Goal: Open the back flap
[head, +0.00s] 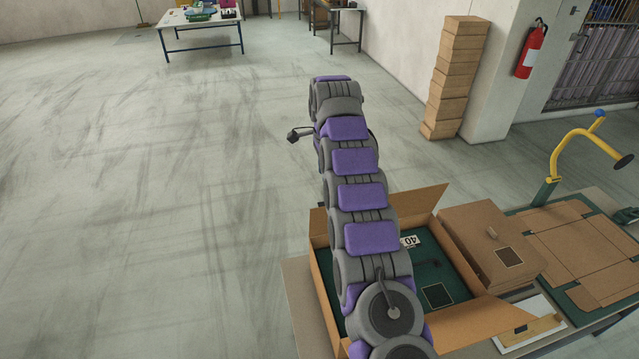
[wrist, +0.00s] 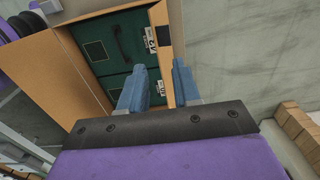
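An open cardboard box (head: 321,285) stands on the table at the lower right of the head view, partly hidden behind my arm. One flap leans outward at its front (head: 480,322), and another sticks up at its far right (head: 428,197). In the wrist view, a narrow cardboard strip, the box's edge or a flap (wrist: 162,35), runs down toward the space between my fingers. My gripper (wrist: 160,66) has its two blue fingers apart, one on each side of this strip. I cannot tell whether they touch it. The head view does not show my fingers.
Green contents with "40" labels (wrist: 96,50) lie in the box. A closed brown box (head: 482,232) and flat cardboard (head: 580,240) lie to its right, near a yellow bent post (head: 556,160). Stacked cartons (head: 455,80) stand behind. The floor at left is clear.

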